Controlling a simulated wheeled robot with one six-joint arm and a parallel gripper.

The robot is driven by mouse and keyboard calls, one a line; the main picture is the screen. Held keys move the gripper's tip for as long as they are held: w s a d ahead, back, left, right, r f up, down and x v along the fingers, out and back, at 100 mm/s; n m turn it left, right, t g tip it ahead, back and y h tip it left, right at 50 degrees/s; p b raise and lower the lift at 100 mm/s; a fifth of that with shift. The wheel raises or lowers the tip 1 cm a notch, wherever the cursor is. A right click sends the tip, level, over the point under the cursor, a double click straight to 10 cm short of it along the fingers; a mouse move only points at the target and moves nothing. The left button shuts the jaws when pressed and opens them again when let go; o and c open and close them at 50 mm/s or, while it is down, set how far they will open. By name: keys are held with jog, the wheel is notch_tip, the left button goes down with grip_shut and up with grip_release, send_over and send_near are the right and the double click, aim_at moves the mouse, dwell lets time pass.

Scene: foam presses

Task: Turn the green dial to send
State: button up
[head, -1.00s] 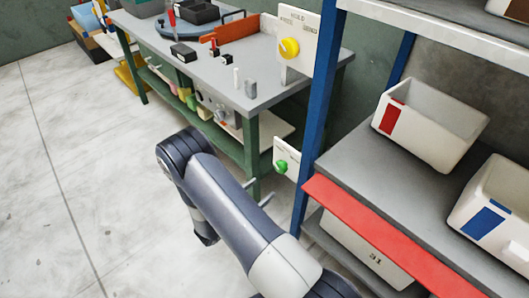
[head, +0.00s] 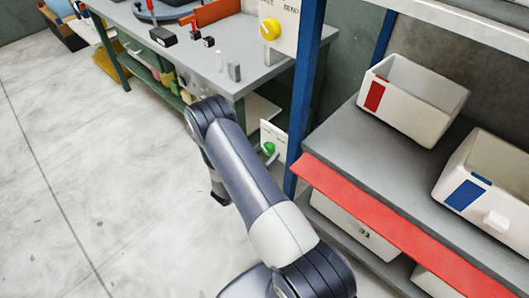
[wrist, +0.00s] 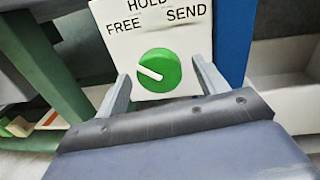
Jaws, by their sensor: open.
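The green dial (wrist: 158,70) is round and sits on a white panel (wrist: 110,18) marked FREE at left, HOLD at top and SEND at right. Its white pointer line slants to the upper left, on the FREE side. In the wrist view my gripper (wrist: 161,68) is open, with one finger to each side of the dial and nothing between them but the view of it. I cannot tell how far the fingertips are from the panel. In the head view the green dial (head: 269,147) shows low beside the blue post, and my arm hides most of the gripper.
A yellow dial (head: 270,29) is on a higher panel at the grey workbench (head: 210,62). A blue post (head: 308,80) stands right of the green dial. The shelf with a red edge (head: 400,215) and white bins is at right. The floor at left is clear.

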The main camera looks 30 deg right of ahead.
jog(key=shift+c, duration=0.5)
jog(key=c, duration=0.9)
